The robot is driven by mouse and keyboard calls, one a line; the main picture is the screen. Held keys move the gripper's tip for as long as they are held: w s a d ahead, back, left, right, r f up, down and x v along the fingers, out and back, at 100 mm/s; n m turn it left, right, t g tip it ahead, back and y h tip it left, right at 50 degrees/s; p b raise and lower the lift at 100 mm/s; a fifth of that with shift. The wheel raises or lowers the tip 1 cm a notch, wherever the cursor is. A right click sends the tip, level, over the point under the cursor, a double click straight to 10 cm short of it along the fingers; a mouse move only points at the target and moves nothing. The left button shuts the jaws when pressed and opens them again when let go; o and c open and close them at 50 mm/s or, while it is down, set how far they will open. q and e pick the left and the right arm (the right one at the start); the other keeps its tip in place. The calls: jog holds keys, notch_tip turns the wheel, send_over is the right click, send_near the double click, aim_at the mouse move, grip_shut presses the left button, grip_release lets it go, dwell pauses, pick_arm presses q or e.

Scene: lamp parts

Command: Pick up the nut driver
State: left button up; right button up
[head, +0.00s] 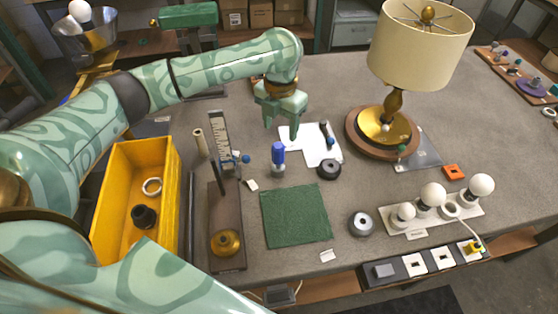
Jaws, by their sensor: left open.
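My left gripper (282,127) points down over the middle of the table, its fingers apart with nothing visible between them. A short upright piece with a blue top and grey lower part (278,153) stands below it in the picture, nearer to me. A slim dark-handled tool with a blue part (326,132) lies on a white sheet (318,156) to the right of the gripper. I cannot tell for sure which of these two is the nut driver. The gripper appears apart from both. My right gripper is not in view.
A lamp (418,45) with a cream shade stands right of the sheet. A yellow bin (110,205) and an upright scale on a brown base (226,262) stand left. A green mat (296,216) is bare. Bulbs stand on a white strip (462,213) at right.

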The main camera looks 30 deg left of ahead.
aim_at(278, 153)
pick_arm(q)
notch_tip(278, 153, down, 6)
jog(key=shift+w+r+b, duration=0.1)
jog(key=shift+r+b, duration=0.1)
jog(key=shift+b, duration=0.55)
jog(key=f, duration=0.1)
jog(key=f+b, duration=0.1)
jog(key=f, duration=0.1)
jog(key=f+b, duration=0.1)
jog(key=f, duration=0.1)
jog(key=shift+s+a+f, duration=0.15)
jog(key=shift+s+a, duration=0.05)
jog(key=shift+a, duration=0.05)
jog(key=c, duration=1.1)
